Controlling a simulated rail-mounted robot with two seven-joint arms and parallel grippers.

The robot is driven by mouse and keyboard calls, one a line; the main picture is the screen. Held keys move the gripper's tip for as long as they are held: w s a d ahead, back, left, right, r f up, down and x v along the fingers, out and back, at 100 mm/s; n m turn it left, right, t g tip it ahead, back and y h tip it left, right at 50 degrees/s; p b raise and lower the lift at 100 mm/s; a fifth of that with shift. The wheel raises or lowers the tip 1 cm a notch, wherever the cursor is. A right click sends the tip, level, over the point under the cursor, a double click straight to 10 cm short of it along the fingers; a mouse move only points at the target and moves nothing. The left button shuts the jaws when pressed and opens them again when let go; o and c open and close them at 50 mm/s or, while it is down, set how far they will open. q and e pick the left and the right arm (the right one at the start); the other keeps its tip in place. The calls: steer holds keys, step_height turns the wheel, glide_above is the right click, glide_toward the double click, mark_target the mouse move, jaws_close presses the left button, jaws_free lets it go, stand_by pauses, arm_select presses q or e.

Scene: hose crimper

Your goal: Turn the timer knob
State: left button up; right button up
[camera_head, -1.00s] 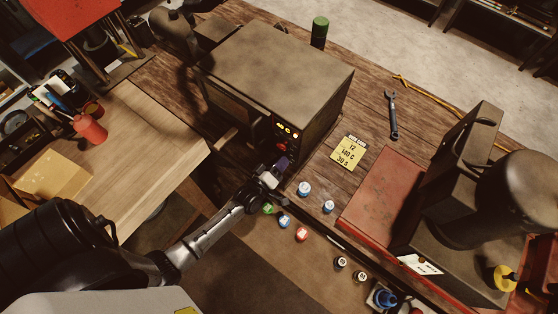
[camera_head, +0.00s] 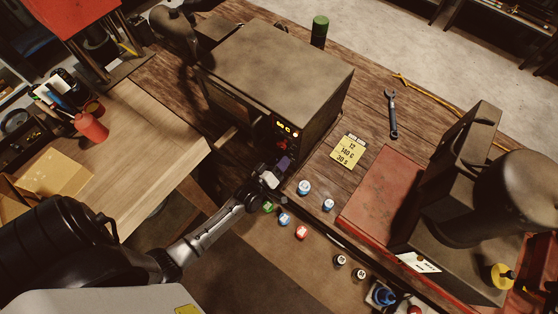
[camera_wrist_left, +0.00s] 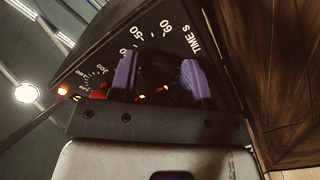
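The dark timer knob (camera_wrist_left: 158,70) sits on the black dial face marked TIME S in the left wrist view, on the front panel of the brown oven-like box (camera_head: 275,65). Small red and pale marks show low on the knob. My left gripper (camera_wrist_left: 160,82) has its purple fingertips parted, one on each side of the knob. I cannot tell whether they touch it. In the head view the left gripper (camera_head: 278,172) is at the panel's lower end and hides the knob. My right gripper is not in view.
A second dial with a red knob (camera_wrist_left: 98,90) lies beside the left finger. A yellow note (camera_head: 348,150) reads 12, a temperature and 30 S. Several small capped pots, such as the white-blue one (camera_head: 304,187), stand near the gripper. A wrench (camera_head: 392,115) lies farther right.

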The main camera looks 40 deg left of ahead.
arm_select(q)
steer(key=o, duration=0.3)
steer(key=s+d+b, duration=0.1)
steer(key=s+b, duration=0.1)
steer(key=s, duration=1.1)
steer(key=shift+s+d, duration=0.15)
steer(key=shift+s, duration=0.25)
